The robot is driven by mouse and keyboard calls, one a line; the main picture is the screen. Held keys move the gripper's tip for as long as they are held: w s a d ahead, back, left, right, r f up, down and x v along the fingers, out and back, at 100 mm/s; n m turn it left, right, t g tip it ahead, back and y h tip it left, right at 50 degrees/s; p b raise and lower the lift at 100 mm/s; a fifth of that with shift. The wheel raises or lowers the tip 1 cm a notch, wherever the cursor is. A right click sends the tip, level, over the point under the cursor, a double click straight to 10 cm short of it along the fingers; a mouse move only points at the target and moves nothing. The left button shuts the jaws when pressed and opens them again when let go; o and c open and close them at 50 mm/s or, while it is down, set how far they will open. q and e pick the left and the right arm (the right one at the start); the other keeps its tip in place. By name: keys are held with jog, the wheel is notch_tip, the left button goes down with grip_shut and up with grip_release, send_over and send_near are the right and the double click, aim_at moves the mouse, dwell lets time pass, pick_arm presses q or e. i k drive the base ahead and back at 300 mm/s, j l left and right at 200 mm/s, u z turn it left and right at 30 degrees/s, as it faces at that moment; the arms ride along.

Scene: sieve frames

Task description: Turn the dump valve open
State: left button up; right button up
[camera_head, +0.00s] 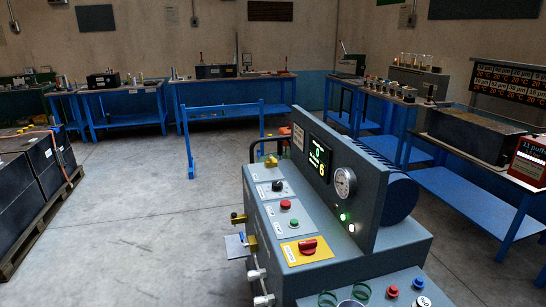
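A grey machine console (262,215) stands at the centre right. On its sloped top, a red rotary knob (308,246) sits on a yellow plate. A black knob (277,186) sits farther back, and a yellow fitting (271,161) stands at the far end. Brass-coloured fittings (238,218) and white pipe fittings (257,273) stick out from the console's left side. The labels are too small to read, so I cannot tell which part is the dump valve or how it is set. Neither of my grippers is in view.
The console's upright panel carries a gauge (343,183) and a lit display (319,159). Red and green buttons (285,205) sit beside the knobs. Dark crates (28,185) on a pallet stand at left. Blue benches (230,97) line the walls. The floor left of the console is clear.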

aim_at(273, 161)
jog(key=i+j+z, duration=0.1)
jog(key=i+j, duration=0.3)
jog(key=i+j+z, duration=0.1)
jog(key=i+j, duration=0.25)
jog(key=j, duration=0.15)
jog(key=i+j+z, duration=0.15)
jog(key=i+j, duration=0.2)
jog(key=i+j+z, duration=0.1)
jog(key=i+j, duration=0.2)
jog(key=j, duration=0.35)
